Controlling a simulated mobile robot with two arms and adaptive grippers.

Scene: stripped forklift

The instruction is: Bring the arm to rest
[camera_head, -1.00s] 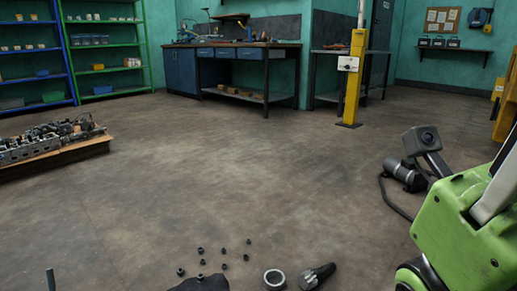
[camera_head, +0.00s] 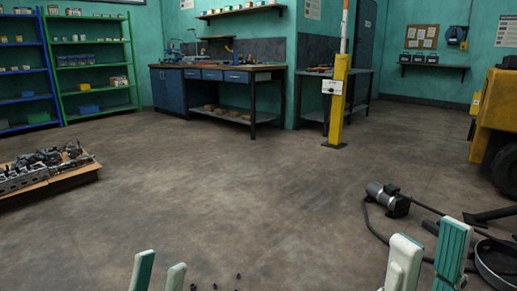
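My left gripper (camera_head: 159,270) is at the bottom left of centre, with its two pale, teal-backed fingers upright and apart. Nothing shows between them. My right gripper (camera_head: 428,255) is at the lower right, its two white and teal fingers upright with a gap between them. It holds nothing that I can see. Both grippers are cut off by the bottom edge, and the arms behind them are hidden.
A dark motor (camera_head: 388,197) with a trailing cable lies on the floor at right. A dark round part (camera_head: 497,262) is beside my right gripper. A yellow machine (camera_head: 496,120) stands at right, a yellow post (camera_head: 337,105) behind. Engine parts (camera_head: 40,168) lie left. The middle floor is clear.

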